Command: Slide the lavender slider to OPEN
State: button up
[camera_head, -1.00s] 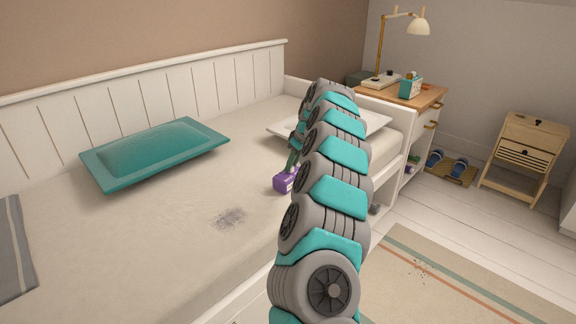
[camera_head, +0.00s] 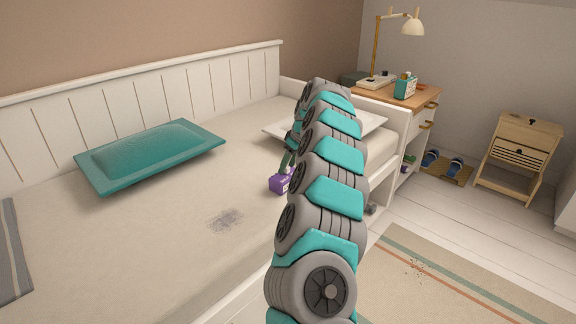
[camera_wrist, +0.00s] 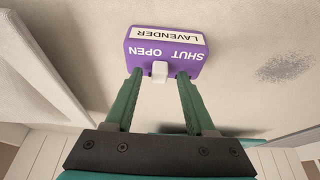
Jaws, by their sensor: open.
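The lavender slider is a purple box (camera_wrist: 140,62) with a LAVENDER label, upside down in the wrist view. On it, OPEN reads at the left and SHUT at the right. A white knob (camera_wrist: 159,72) sits at its lower edge, slightly left of the middle, between the two words. My gripper (camera_wrist: 160,80) is open, its green fingers on either side of the knob with a gap to each. Whether the fingertips touch the box is unclear. In the head view the purple box (camera_head: 279,183) lies on the bed, partly behind my arm; the knob is hidden there.
The bed (camera_head: 150,235) has a teal cushion (camera_head: 150,155) at the left and a white pillow (camera_head: 372,122) behind my arm. A grey smudge (camera_head: 225,220) marks the sheet near the box. A desk with a lamp (camera_head: 412,27) stands at the back right.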

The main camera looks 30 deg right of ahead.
jog(key=v, duration=0.7)
jog(key=shift+r, duration=0.15)
jog(key=shift+s+a+b, duration=0.1)
jog(key=shift+b, duration=0.3)
